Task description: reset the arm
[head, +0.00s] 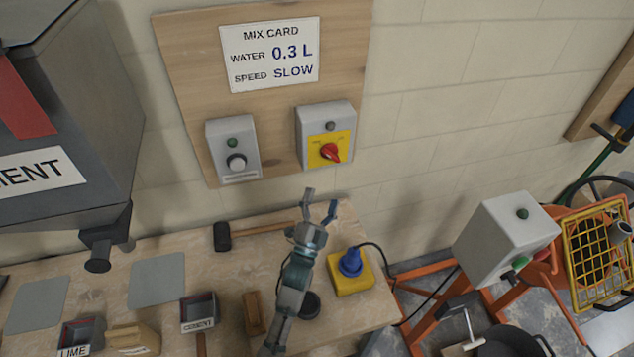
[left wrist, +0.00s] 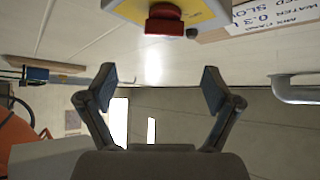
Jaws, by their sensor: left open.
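My left gripper (head: 320,203) is raised above the right part of the wooden workbench (head: 165,245), its two fingers pointing up toward the wall board. Its fingers are spread and nothing is between them; the left wrist view also shows the open, empty fingers (left wrist: 158,85). The yellow switch plate with the red rotary knob (head: 331,152) is on the wall board above the gripper. In the left wrist view, the red knob (left wrist: 164,20) appears at the top, apart from the fingers. My right gripper is in neither view.
A mallet (head: 223,236), a yellow box with a blue plug (head: 350,265), labelled scoops for cement (head: 198,312) and lime (head: 80,335), and a wooden block (head: 253,313) lie around my arm. A grey control box (head: 505,238) on an orange frame stands right.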

